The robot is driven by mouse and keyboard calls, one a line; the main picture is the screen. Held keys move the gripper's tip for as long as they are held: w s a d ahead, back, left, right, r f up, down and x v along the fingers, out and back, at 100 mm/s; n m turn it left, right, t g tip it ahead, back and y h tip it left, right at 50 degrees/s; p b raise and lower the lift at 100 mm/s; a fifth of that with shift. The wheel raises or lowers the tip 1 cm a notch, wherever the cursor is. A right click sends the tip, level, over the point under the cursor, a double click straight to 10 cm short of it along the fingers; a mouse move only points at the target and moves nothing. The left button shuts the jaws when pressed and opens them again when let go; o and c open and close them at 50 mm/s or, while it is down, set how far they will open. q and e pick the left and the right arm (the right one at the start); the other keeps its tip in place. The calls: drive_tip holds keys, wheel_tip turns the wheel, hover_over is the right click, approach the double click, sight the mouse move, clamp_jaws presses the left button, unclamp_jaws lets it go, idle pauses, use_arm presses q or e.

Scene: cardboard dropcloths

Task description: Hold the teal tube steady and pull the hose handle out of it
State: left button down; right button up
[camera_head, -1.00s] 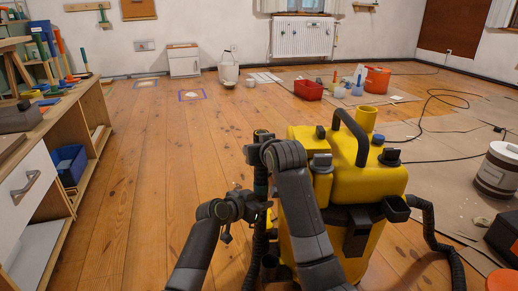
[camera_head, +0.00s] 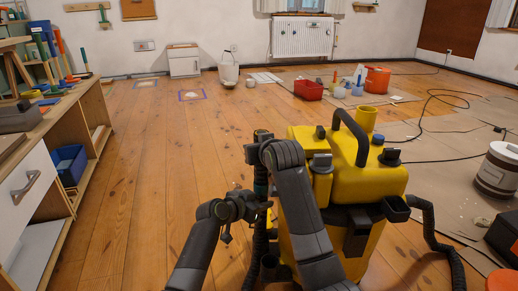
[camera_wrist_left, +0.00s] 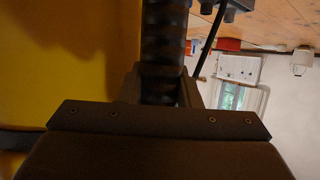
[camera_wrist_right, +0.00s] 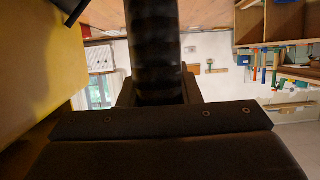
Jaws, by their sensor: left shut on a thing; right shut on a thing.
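The teal tube (camera_head: 261,180) stands upright left of the yellow vacuum, partly hidden by my arms. The dark hose handle (camera_head: 262,135) shows above it, in line with it; where the two meet is hidden. My left gripper (camera_head: 258,206) is shut low on the tube; its wrist view shows a dark, shadowed ribbed cylinder (camera_wrist_left: 164,45) between the fingers. My right gripper (camera_head: 256,152) is shut on the handle above; its wrist view shows a dark ribbed cylinder (camera_wrist_right: 154,45) between the fingers. The teal colour is not clear in either wrist view.
The yellow vacuum (camera_head: 375,180) stands close on the right, with a black hose (camera_head: 438,238) at its right side. A workbench with drawers (camera_head: 30,190) is at the left. Wooden floor (camera_head: 150,190) is clear between. A paint bucket (camera_head: 498,170) stands at the right on cardboard.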

drive_tip(key=shift+c, duration=0.9)
drive_tip(key=shift+r, duration=0.2)
drive_tip(key=shift+r, duration=0.3)
drive_tip(key=shift+r, duration=0.6)
wheel_tip(320, 180, up, 7)
idle(0.6)
use_arm(q)
drive_tip(key=c, duration=1)
unclamp_jaws()
drive_tip(key=shift+o, duration=0.2)
